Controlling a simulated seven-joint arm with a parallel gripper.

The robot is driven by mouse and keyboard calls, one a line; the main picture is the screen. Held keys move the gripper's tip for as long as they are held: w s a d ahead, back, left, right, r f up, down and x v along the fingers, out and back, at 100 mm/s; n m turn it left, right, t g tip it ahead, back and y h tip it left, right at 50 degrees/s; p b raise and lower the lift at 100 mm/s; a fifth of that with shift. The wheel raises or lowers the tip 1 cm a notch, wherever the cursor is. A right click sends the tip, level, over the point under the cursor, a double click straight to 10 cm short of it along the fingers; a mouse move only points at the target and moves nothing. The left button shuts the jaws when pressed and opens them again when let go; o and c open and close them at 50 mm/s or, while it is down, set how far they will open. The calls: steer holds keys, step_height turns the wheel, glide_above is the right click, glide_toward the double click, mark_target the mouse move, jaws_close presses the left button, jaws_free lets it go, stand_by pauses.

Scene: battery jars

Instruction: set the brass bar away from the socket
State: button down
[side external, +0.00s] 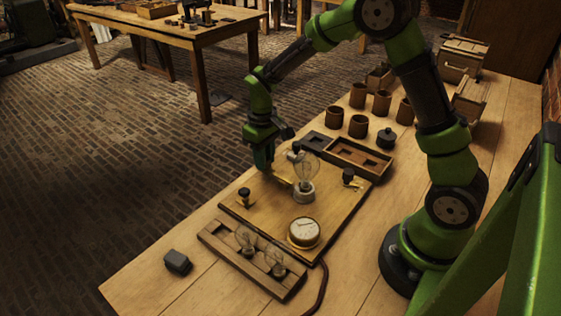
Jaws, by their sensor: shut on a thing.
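My gripper (266,170) points down over the far left part of the wooden board, shut on the brass bar. The brass bar (281,179) shows as a small bright strip just right of the fingertips, left of the socket. Its held end is hidden by my fingers, and I cannot tell whether it is lifted off the board. The pale round socket (304,193) stands near the board's middle with a clear glass bulb (307,168) upright in it.
The board (265,222) also carries a round dial (303,232) and two dark knobs. A wooden rack (226,242) with two bulbs lies in front, beside a dark block (177,262). A divided tray (345,153) and several brown jars (358,126) stand behind. Bare table lies front left.

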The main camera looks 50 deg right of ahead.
steer(key=c, duration=1.3)
jaws_free()
steer(key=shift+w, duration=0.3)
steer(key=o, duration=0.4)
steer(key=shift+s, duration=0.1)
step_height(320, 180, up, 17)
steer(key=s+a+m+t, duration=0.1)
steer(key=s+t, duration=0.1)
steer(key=s, duration=0.4)
steer(key=s+a+r+m+t+y, duration=0.1)
steer(key=s+a+t, duration=0.1)
steer(key=s, duration=0.5)
steer(key=s+a+r+m+t+y, duration=0.1)
steer(key=s+m+t, duration=0.1)
steer(key=s, duration=0.4)
steer(key=shift+s+a+r+t, duration=0.15)
steer(key=shift+s+r+t, duration=0.1)
steer(key=shift+t, duration=0.45)
